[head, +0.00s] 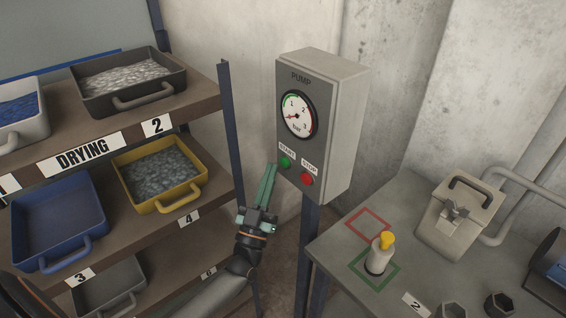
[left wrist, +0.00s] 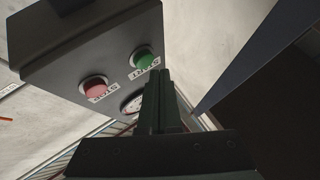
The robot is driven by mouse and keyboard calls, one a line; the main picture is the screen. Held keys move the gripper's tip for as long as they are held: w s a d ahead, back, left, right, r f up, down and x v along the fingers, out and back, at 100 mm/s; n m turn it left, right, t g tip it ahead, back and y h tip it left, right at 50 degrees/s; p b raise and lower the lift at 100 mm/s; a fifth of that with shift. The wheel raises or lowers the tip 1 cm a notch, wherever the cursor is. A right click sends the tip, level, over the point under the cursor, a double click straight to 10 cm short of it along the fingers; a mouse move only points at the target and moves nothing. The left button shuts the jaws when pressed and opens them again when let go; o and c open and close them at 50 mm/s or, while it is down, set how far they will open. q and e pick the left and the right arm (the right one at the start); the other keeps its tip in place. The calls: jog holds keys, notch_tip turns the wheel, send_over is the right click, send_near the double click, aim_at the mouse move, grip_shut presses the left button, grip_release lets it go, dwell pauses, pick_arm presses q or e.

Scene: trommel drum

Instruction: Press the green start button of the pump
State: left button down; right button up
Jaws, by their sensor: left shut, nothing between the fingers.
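The grey pump box (head: 325,120) stands on a post at the middle of the head view, with a round gauge (head: 297,115) on its face. The green start button (head: 285,162) is at the lower left of that face, and the red stop button (head: 306,179) is to its right. My left gripper (head: 271,168) is shut and empty, its tips just left of and near the green button. In the left wrist view the green button (left wrist: 143,58) shows beyond the shut fingers (left wrist: 158,75). I cannot tell whether the tips touch it. My right gripper is not in view.
A drying shelf (head: 190,104) with several trays stands on the left, its blue upright (head: 232,130) close to my left gripper. A grey table (head: 340,250) on the right holds a white bottle with a yellow top (head: 380,255) and a grey machine (head: 455,215).

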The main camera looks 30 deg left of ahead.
pick_arm(q)
jog(key=shift+w, duration=0.15)
dwell(0.5)
jog(key=shift+w+d, duration=0.15)
jog(key=shift+w, duration=0.1)
jog(key=shift+w+d+b, duration=0.15)
jog(key=shift+w+b, duration=0.15)
jog(key=shift+w, duration=0.1)
dwell(0.7)
jog(key=shift+s, duration=0.1)
jog(key=shift+s+a+p, duration=0.3)
jog(key=shift+s+p, duration=0.1)
jog(key=shift+s, duration=0.3)
jog(key=s, duration=0.1)
jog(key=s+a+p, duration=0.1)
jog(key=s, duration=0.1)
jog(key=s+a+p, duration=0.1)
jog(key=shift+s, duration=0.3)
